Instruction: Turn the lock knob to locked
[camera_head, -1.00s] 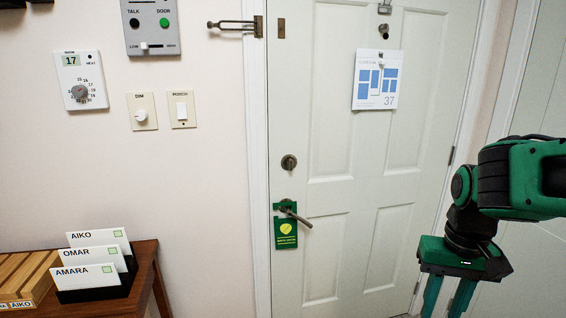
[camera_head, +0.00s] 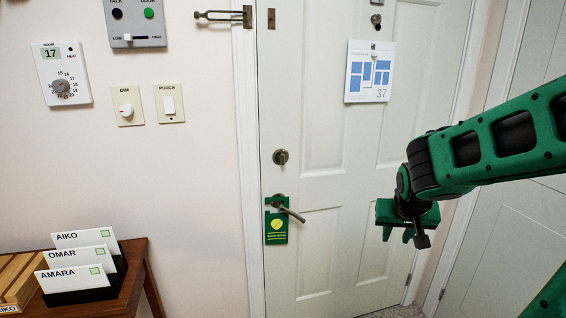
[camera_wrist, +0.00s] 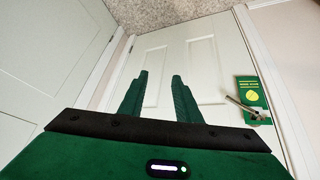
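The lock knob (camera_head: 281,157) is a round, dark bronze thumbturn on the white door (camera_head: 330,180), above the lever handle (camera_head: 290,211). Its exact turn angle is too small to tell. The lever handle also shows in the wrist view (camera_wrist: 245,108); the lock knob cannot be made out there. My gripper (camera_head: 403,236) is to the right of the knob and lower in the picture, well apart from it. In the wrist view my gripper (camera_wrist: 158,85) has its two green fingers apart with nothing between them.
A green hanger tag (camera_head: 276,226) hangs on the lever. A paper sheet (camera_head: 369,72) hangs higher on the door. A swing-bar guard (camera_head: 224,15) is at the upper left. A wooden table (camera_head: 138,262) with name cards stands at lower left. Space before the door is free.

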